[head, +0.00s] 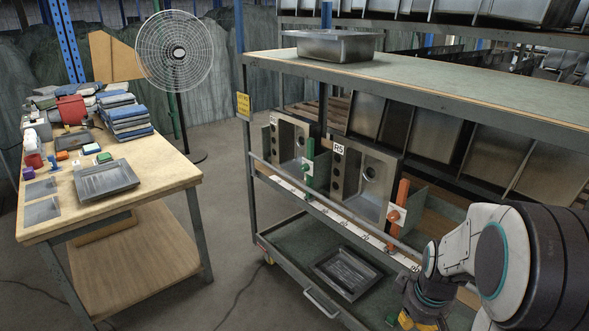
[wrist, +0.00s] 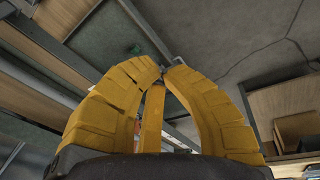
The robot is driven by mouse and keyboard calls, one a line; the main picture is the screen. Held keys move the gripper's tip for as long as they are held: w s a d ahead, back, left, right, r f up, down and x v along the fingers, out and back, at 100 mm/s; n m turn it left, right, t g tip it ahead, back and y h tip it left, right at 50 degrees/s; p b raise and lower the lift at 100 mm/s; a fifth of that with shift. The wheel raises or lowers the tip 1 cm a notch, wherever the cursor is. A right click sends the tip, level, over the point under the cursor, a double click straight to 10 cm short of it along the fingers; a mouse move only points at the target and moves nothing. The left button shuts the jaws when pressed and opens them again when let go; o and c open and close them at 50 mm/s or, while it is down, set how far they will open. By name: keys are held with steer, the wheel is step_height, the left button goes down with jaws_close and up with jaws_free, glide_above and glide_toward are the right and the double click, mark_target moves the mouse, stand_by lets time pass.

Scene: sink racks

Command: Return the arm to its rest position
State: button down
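My arm (head: 460,255) shows at the lower right of the head view, in front of the rack, bent with its wrist hanging down. My gripper (head: 418,323) is only partly seen there, its yellow fingers cut off by the bottom edge. In the wrist view my gripper (wrist: 164,70) fills the middle. Its yellow fingers curve in and their tips come together, with nothing seen held between them.
The rack (head: 450,85) has a metal sink on top and sinks standing upright between green and orange dividers. A tray (head: 347,272) lies on its lower shelf. A wooden table (head: 150,177) with cloths and trays stands left, near a fan (head: 176,52). Open floor lies between.

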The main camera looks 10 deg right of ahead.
steer(key=s+a+r+m+p, duration=0.1)
steer(key=s+a+r+p, duration=0.2)
steer(key=r, duration=0.4)
steer(key=s+a+r+p, duration=0.4)
steer(key=s+a+r, duration=0.1)
steer(key=s+r, duration=0.1)
steer(key=s+a+r+m+y+p, duration=0.1)
steer(key=s+a+r+p, duration=0.2)
steer(key=r, duration=0.6)
steer(key=shift+s+a+m+t, duration=0.3)
steer(key=shift+s+a+t, duration=0.1)
steer(key=shift+s+a, duration=0.65)
steer(key=shift+w+r, duration=0.1)
